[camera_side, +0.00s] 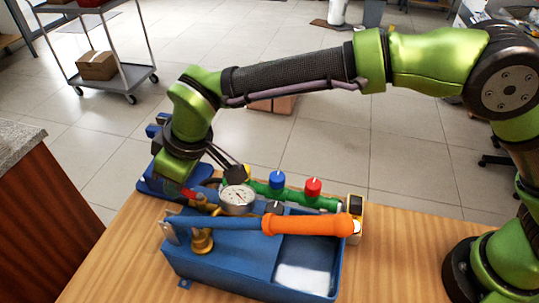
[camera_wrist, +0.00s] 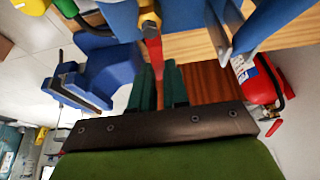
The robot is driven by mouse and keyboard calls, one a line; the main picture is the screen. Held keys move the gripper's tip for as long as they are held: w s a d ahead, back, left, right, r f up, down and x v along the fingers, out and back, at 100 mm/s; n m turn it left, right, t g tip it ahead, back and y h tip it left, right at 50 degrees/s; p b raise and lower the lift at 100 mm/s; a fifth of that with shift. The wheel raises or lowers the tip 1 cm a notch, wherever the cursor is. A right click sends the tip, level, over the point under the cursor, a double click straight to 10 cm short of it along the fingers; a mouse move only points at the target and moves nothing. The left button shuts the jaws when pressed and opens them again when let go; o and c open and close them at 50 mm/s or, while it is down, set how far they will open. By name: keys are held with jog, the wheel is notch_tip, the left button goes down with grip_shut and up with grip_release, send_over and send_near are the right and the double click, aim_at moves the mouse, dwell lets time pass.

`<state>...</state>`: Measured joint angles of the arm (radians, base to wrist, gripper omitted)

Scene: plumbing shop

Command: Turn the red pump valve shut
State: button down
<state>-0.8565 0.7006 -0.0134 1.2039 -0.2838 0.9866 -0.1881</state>
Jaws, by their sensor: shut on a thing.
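The pump is a blue box (camera_side: 215,265) with a long orange-gripped handle (camera_side: 305,225), brass fittings (camera_side: 202,240) and a round white gauge (camera_side: 238,200). Its red valve lever (camera_side: 189,193) shows only in part at the pump's left end in the side view. In the wrist view the red lever (camera_wrist: 154,52) runs from a brass fitting down between my fingers. My gripper (camera_wrist: 159,78) is shut on this lever. In the side view my gripper (camera_side: 184,188) points down at the lever, and its fingertips are mostly hidden.
A green pipe (camera_side: 296,196) with yellow, blue (camera_side: 277,180) and red (camera_side: 313,187) knobs lies behind the pump. A blue vise (camera_wrist: 100,75) stands close to my gripper. A red fire extinguisher (camera_wrist: 256,82) shows beyond the table. The wooden table (camera_side: 400,260) is clear at right.

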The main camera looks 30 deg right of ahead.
jog(key=m, duration=0.1)
jog(key=m+h, duration=0.1)
jog(key=m, duration=0.1)
jog(key=d+m+t, duration=0.1)
jog(key=shift+w+d, duration=0.1)
jog(key=shift+w, duration=0.25)
jog(key=m, duration=0.1)
jog(key=d+m+h, duration=0.1)
jog(key=m, duration=0.1)
jog(key=m+h, duration=0.1)
jog(key=m, duration=0.1)
jog(key=shift+w+d, duration=0.2)
jog(key=shift+d, duration=0.05)
jog(key=m, duration=0.1)
jog(key=d+m+h, duration=0.1)
jog(key=m, duration=0.1)
jog(key=m+h, duration=0.1)
jog(key=shift+s+d+m, duration=0.15)
jog(key=shift+d+m, duration=0.1)
jog(key=shift+m, duration=0.05)
jog(key=shift+s+d+m+g+h, duration=0.15)
jog(key=shift+d+m+h, duration=0.1)
jog(key=shift+m, duration=0.5)
jog(key=shift+s+d+m+g+h, duration=0.15)
jog(key=shift+m+g+h, duration=0.05)
jog(key=shift+m, duration=0.5)
jog(key=shift+s+d+m+g+h, duration=0.15)
jog(key=shift+d+m+h, duration=0.1)
jog(key=shift+m, duration=0.5)
